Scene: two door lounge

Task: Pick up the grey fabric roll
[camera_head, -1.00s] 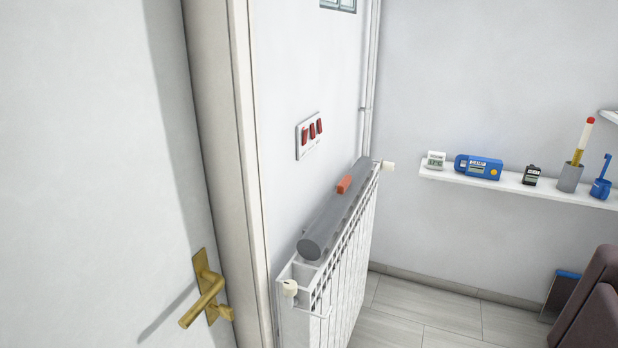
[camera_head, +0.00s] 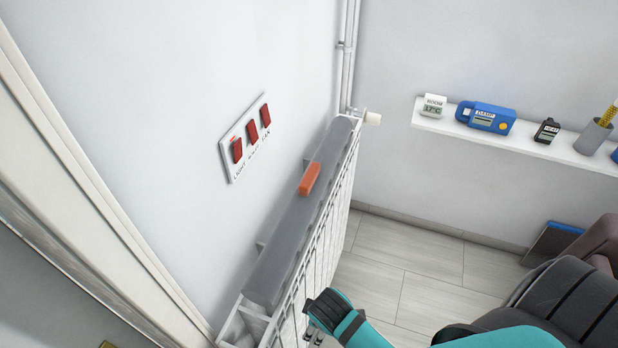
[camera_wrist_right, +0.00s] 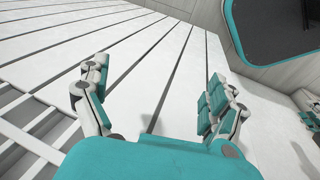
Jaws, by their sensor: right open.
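The grey fabric roll (camera_head: 291,237) lies lengthwise along the top of the white radiator (camera_head: 322,232), against the wall, in the head view. An orange-red piece (camera_head: 310,179) sits on the roll around its middle. My right gripper (camera_head: 312,328) is at the bottom of the head view, beside the radiator's near front face, lower than the roll and apart from it. In the right wrist view its fingers (camera_wrist_right: 160,92) are spread and empty in front of the radiator's white slats (camera_wrist_right: 150,50). The roll is not recognisable in that view. My left gripper is not in view.
Red wall switches (camera_head: 251,135) are above the radiator. A valve knob (camera_head: 372,118) sticks out at its far end. A white shelf (camera_head: 560,152) at the right holds small devices, including a blue one (camera_head: 486,117). Floor (camera_head: 400,270) is clear between radiator and shelf wall.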

